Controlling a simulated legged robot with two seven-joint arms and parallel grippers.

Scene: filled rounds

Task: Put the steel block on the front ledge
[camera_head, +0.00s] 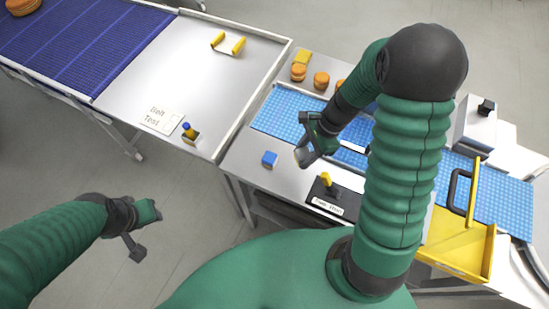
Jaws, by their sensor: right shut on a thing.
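My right gripper (306,154) is shut on a small pale grey block, which I take to be the steel block (301,158). The gripper's dark fingers cover much of the block. It is over the bare metal front ledge (245,165) of the right-hand table, to the right of a blue cube (269,159). I cannot tell whether the block touches the surface. My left gripper (140,246) is at the lower left over the floor, away from the tables; its jaw state is unclear.
A black labelled box with a yellow lever (326,181) stands right of the blue cube. Blue mats (285,115) lie behind, with several orange-brown round things (298,72) beyond. A yellow tray (455,245) is at right. A conveyor table (200,60) adjoins at left.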

